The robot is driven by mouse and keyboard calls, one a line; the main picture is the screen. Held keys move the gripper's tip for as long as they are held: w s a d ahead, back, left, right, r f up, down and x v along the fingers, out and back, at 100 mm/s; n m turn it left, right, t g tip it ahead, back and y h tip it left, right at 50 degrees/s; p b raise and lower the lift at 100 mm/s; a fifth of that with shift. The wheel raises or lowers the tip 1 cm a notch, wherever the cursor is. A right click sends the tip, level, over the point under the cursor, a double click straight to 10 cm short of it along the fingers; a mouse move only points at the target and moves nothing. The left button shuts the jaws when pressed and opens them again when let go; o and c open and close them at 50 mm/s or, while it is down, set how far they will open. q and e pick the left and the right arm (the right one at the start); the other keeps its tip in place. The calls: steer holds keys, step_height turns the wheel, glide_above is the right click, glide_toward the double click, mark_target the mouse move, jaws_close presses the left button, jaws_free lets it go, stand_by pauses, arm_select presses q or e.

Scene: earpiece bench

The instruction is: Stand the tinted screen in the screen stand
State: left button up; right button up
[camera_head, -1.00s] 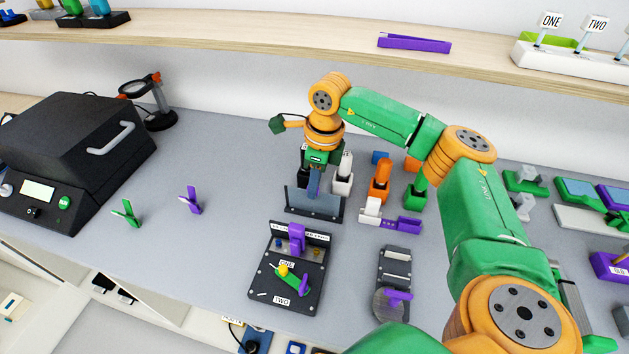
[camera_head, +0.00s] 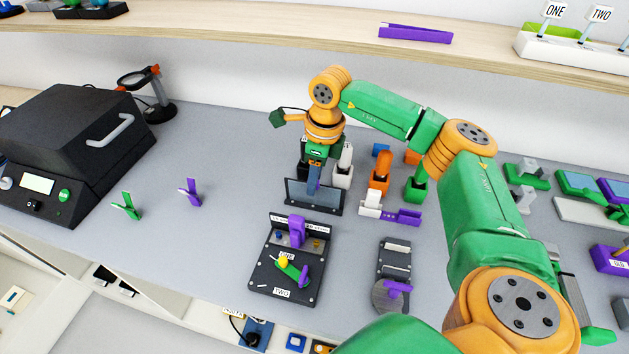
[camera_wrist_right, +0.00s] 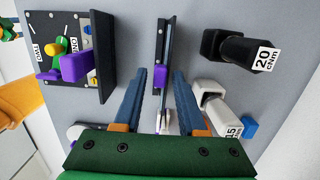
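The tinted screen (camera_head: 330,193) is a dark see-through panel, upright in the head view. Its lower edge is at the dark base rail of the screen stand (camera_head: 314,211); I cannot tell how deeply it is seated. My right gripper (camera_head: 314,184) is right at the screen from above. In the right wrist view, its two blue-grey fingers (camera_wrist_right: 160,73) are spread on either side of the long, edge-on dark piece (camera_wrist_right: 168,40), with gaps visible on both sides. A purple part shows between the fingertips. My left gripper is not in view.
A black board (camera_head: 258,277) with ONE and TWO labels stands in front. White, orange and green upright tools are close to the right, including an orange one (camera_head: 379,172). A black oven-like box (camera_head: 70,140) is at left. Bench left of the board is mostly clear.

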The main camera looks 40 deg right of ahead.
steer(key=shift+o, duration=0.5)
steer(key=shift+r, duration=0.1)
